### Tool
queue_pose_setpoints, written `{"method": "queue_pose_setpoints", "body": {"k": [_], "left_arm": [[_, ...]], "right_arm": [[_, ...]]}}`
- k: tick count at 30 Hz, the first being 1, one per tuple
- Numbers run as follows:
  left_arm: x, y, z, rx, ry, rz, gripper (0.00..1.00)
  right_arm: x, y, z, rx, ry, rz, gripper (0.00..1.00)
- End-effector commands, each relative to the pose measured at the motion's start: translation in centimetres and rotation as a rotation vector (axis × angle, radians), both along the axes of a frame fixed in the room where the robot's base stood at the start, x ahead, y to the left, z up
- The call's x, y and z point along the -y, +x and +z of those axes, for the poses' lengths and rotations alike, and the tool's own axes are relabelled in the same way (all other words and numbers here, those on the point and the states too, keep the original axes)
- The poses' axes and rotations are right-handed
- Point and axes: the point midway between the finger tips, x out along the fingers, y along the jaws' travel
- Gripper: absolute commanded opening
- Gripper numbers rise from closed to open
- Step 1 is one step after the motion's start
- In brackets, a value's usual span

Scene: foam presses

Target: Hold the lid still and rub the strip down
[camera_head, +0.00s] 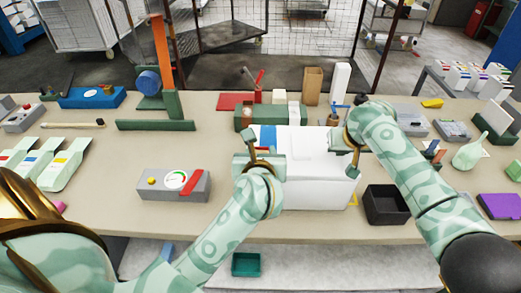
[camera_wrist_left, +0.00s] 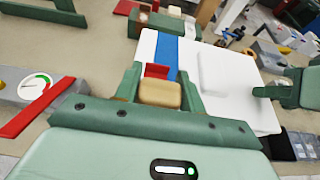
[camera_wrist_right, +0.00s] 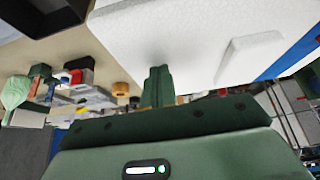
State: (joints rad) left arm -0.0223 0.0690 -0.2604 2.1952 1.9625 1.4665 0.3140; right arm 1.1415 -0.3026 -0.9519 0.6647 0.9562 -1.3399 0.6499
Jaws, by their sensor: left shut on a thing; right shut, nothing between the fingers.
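A white foam box with a lid (camera_head: 308,140) stands at the middle of the bench. A blue strip (camera_head: 267,136) runs along the left part of the lid; it also shows in the left wrist view (camera_wrist_left: 166,52). My left gripper (camera_wrist_left: 158,92) is shut on a tan block with a red part (camera_wrist_left: 159,94), over the lid's left side by the strip's near end. Whether the block touches the strip I cannot tell. My right gripper (camera_wrist_right: 157,86) is shut and empty at the lid's right side; its contact with the lid is unclear.
A grey gauge box (camera_head: 173,187) stands left of the foam box, and an open black bin (camera_head: 386,205) to its right. A green rack (camera_head: 270,115) with blocks stands behind. The bench's front left is mostly clear.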

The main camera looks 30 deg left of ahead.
Motion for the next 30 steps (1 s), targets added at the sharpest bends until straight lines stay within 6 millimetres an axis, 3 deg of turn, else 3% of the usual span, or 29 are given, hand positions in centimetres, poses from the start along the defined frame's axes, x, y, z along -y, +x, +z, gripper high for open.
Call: {"method": "queue_pose_setpoints", "body": {"k": [30], "left_arm": [[-0.5, 0.8, -1.5, 0.001, 0.002, 0.001, 0.21]], "right_arm": [[0.2, -0.1, -0.6, -0.009, -0.006, -0.003, 0.0]]}}
